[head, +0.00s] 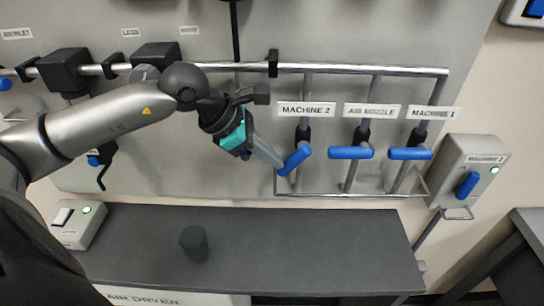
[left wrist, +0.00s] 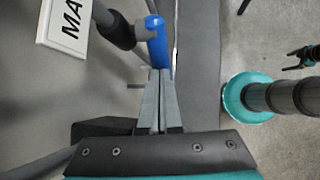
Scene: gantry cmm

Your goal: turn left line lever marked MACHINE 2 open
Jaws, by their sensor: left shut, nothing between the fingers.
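The lever marked MACHINE 2 has a blue handle (head: 294,159) under its white label (head: 306,109). The handle is tilted, its left end lower, unlike the two level blue handles to its right. My left gripper (head: 277,163) is shut and empty, with its fingertips at the handle's lower left end. In the left wrist view the shut fingertips (left wrist: 160,72) are at the end of the blue handle (left wrist: 157,42); whether they touch cannot be told. A part of the label (left wrist: 68,24) shows there too.
The AIR NOZZLE handle (head: 351,152) and MACHINE 1 handle (head: 410,153) sit to the right on vertical pipes. A grey bench (head: 320,240) with a dark cylinder (head: 194,244) stands below. A grey switch box (head: 470,170) is at the right.

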